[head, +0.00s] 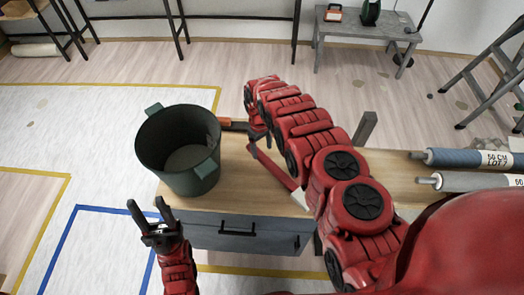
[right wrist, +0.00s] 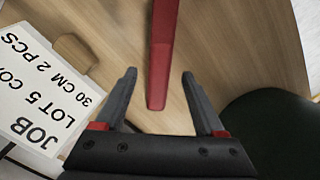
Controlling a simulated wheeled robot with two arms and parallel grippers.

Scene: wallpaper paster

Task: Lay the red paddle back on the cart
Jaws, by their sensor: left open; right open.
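The red paddle (head: 273,168) shows in the head view as a narrow red strip over the wooden cart top (head: 235,198). In the right wrist view the paddle (right wrist: 162,50) runs from the top edge down between the fingertips, with clear gaps on both sides. Whether it rests fully on the wood is hard to tell. My right gripper (right wrist: 158,75) is open around its near end; in the head view this gripper (head: 258,135) is partly hidden by my arm. My left gripper (head: 148,206) is open and empty, in front of the cart's left end.
A dark green bucket (head: 178,150) stands on the cart's left end; its dark side shows in the right wrist view (right wrist: 265,130). A white job card (right wrist: 35,95) lies beside the paddle. An orange-handled tool (head: 232,124) lies behind the bucket. Rolls (head: 466,157) lie at the right.

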